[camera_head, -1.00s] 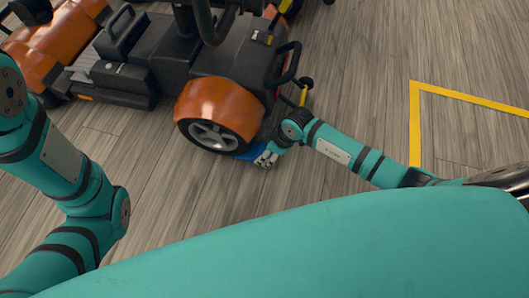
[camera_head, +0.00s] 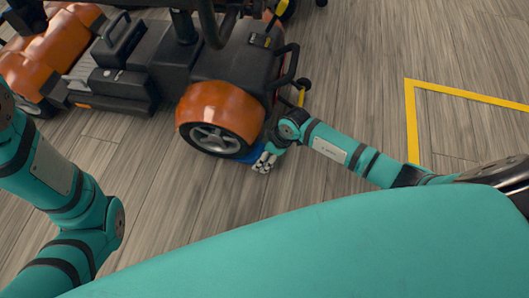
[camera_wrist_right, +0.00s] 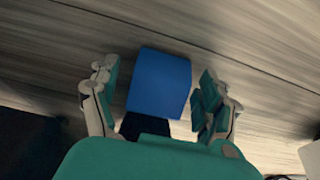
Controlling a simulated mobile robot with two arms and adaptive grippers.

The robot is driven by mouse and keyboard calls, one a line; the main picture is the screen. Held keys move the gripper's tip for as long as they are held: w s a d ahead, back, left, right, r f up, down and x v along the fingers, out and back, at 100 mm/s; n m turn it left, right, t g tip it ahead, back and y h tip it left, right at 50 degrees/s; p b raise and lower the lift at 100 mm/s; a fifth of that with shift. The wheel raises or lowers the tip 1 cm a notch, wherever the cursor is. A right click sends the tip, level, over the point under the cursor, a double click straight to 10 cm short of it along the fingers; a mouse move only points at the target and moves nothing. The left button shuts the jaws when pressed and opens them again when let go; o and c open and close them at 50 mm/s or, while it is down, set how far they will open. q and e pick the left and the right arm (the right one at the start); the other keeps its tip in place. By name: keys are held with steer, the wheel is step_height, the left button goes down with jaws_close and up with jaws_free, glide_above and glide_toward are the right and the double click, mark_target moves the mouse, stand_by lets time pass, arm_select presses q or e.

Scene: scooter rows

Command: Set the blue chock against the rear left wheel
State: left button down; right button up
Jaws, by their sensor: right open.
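The blue chock (camera_head: 252,156) lies on the floor at the lower right of the scooter's near orange-fendered wheel (camera_head: 217,140). It looks close against the tyre; exact contact cannot be told. My right gripper (camera_head: 265,161) is low beside the chock and hides part of it. In the right wrist view the chock (camera_wrist_right: 160,82) sits between the fingers of my open right gripper (camera_wrist_right: 160,100), with small gaps at its sides. My left arm shows at the left of the head view, but its gripper is out of view.
The scooter (camera_head: 145,70) fills the upper left, with a black handle bar (camera_head: 288,65) near my right forearm. A yellow floor line (camera_head: 411,120) lies at the right. The wooden floor is clear below the wheel and right of the scooter.

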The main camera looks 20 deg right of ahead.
steer(key=shift+w+a+r, duration=0.25)
steer(key=shift+a+r, duration=0.15)
steer(key=shift+a, duration=0.1)
steer(key=d+v, duration=0.1)
steer(key=v, duration=1)
steer(key=shift+s+d, duration=0.15)
steer(key=shift+s, duration=0.25)
